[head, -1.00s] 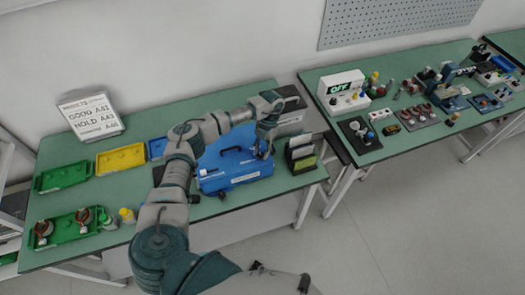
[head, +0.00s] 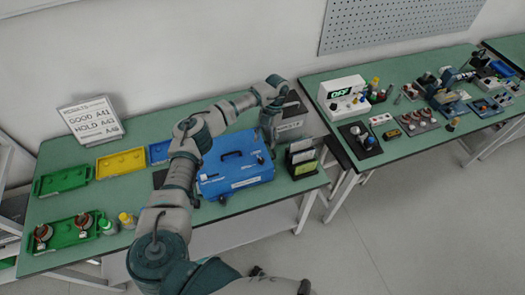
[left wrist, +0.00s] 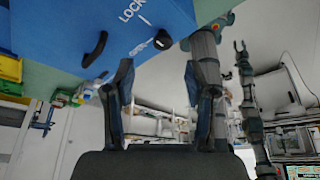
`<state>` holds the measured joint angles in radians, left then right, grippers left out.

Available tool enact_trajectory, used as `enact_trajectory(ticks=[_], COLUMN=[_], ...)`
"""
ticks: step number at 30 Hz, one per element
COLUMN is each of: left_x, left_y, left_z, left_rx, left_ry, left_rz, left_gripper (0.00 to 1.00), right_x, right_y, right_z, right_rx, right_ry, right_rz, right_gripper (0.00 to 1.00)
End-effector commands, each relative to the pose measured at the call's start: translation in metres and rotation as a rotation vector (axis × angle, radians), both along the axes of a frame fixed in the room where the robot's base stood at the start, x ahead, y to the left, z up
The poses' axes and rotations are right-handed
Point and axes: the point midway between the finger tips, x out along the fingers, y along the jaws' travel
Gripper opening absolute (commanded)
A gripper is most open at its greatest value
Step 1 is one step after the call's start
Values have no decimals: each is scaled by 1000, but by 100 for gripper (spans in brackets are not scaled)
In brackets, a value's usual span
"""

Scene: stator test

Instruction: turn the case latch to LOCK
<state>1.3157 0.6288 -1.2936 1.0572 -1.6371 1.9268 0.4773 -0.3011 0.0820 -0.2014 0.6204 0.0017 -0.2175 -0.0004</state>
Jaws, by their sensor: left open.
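The blue case (head: 235,172) lies on the left green table with a black carry handle (head: 231,154) on top. In the left wrist view, a small black latch knob (left wrist: 162,40) sits at the blue case's edge, near the printed word LOCK and a second label I cannot read. The knob points toward the second label, as far as I can tell. My left gripper (left wrist: 158,78) is open and empty, with the knob beyond its fingertips and apart from them. In the left wrist view, a distant arm end (left wrist: 240,48) is probably my right gripper; its state is unclear.
A dark box (head: 291,122) and a rack of upright cards (head: 302,158) stand right of the case. Green (head: 62,181) and yellow (head: 120,161) trays lie to its left. The right table holds a white display box (head: 342,95) and many small parts.

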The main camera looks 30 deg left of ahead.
Motion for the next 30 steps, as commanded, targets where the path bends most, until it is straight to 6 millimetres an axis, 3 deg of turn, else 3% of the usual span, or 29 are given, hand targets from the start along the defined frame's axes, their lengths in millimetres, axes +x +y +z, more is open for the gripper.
enact_trajectory(ticks=[4,11,26,29,30], left_x=[11,16,16,18,18], left_y=[2,2,0,-19,-34], left_z=[25,38,37,22,13], left_rx=[0,-1,-7,-65,-110], left_ry=[0,3,0,-21,-38], left_rz=[1,-1,-4,-27,-43], left_gripper=[56,56,56,56,56], right_x=[0,0,0,0,1], right_y=[1,1,1,1,1], right_z=[0,0,0,0,0], right_rx=[0,0,1,1,1], right_ry=[0,0,2,2,2], right_rz=[-1,-1,-1,-1,-1], right_gripper=[40,40,40,40,40])
